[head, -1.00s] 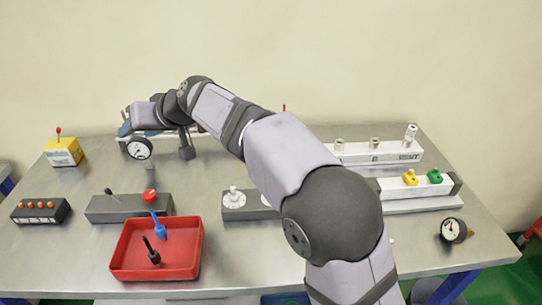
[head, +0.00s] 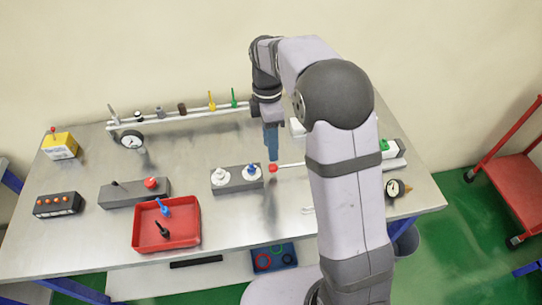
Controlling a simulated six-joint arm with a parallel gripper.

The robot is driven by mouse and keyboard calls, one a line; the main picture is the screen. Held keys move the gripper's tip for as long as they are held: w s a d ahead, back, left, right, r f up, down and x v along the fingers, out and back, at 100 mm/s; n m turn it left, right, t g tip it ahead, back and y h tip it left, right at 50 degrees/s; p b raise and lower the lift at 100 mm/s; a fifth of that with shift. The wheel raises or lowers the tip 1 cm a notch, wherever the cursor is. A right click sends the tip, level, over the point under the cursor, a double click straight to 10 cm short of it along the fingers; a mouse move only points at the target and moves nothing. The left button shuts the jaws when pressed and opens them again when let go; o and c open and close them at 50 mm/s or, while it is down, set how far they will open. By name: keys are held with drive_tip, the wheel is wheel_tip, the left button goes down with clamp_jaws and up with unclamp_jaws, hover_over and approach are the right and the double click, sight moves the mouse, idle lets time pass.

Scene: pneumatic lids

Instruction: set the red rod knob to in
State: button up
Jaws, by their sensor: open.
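The red rod knob (head: 272,168) is a small red tip on a pale rod (head: 290,165) that points left, toward the middle of the table. The rod's right end is hidden behind my arm. My gripper (head: 271,156) points down just above the red knob, with its blue fingers seen nearly edge-on. It is open, and nothing shows between the fingers. I cannot tell whether the fingertips touch the knob.
A grey block with white and blue knobs (head: 237,181) stands close left of the red knob. A rail (head: 190,115) with several coloured knobs runs behind. A red tray (head: 166,241) lies front left. My arm hides part of the right side.

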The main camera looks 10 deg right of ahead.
sight(271, 165)
drive_tip(key=shift+s+f+p, duration=0.2)
drive_tip(key=shift+f+p, duration=0.15)
drive_tip(key=shift+f, duration=0.85)
drive_tip(key=shift+s+f+p, duration=0.15)
drive_tip(key=shift+f+p, duration=0.2)
drive_tip(key=shift+f, duration=0.9)
drive_tip(key=shift+s+f+p, duration=0.2)
drive_tip(key=shift+f+p, duration=0.15)
drive_tip(key=shift+f, duration=0.85)
